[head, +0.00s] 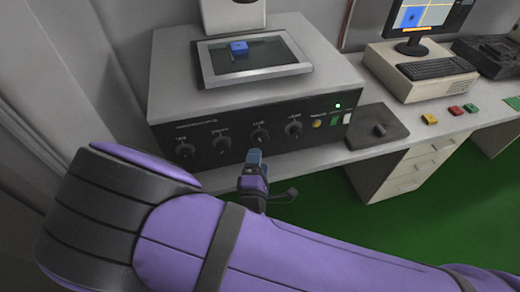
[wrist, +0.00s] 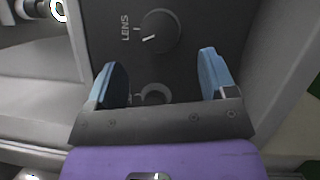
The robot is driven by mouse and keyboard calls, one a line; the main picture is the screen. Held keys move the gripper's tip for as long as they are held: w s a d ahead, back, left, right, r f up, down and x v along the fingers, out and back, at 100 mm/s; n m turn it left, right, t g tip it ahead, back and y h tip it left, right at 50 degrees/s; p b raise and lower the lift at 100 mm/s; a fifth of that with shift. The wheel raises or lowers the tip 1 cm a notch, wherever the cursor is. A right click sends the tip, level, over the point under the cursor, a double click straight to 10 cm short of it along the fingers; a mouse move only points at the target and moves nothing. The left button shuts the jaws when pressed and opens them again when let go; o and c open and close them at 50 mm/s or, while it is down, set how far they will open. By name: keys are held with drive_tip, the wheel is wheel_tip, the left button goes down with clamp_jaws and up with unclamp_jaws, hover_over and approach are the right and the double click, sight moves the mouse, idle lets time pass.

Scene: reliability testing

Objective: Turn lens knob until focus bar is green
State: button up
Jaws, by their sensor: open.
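The lens knob (wrist: 160,31) is a round dark knob with a white pointer line, beside the word LENS on the dark panel in the wrist view. In the head view the panel (head: 208,163) carries a row of knobs with labels too small to read. My gripper (head: 254,156) is in front of this row, low near the third knob from the left. In the wrist view my gripper (wrist: 162,70) is open and empty, with the lens knob beyond its fingertips. The monitor screen (head: 428,14) shows a blue patch and orange areas; I see no green bar.
Right of the panel knobs are a yellow button (head: 317,123) and a lit green lamp (head: 337,105). A mouse (head: 379,129), keyboard (head: 438,68) and coloured buttons are on the right bench.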

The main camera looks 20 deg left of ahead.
drive_tip(key=shift+s+d+f, duration=0.1)
drive_tip(key=shift+s+d, duration=0.1)
drive_tip(key=shift+s, duration=0.75)
drive_tip(key=shift+s+d+f, duration=0.1)
drive_tip(key=shift+s+d, duration=0.05)
drive_tip(key=shift+s, duration=0.8)
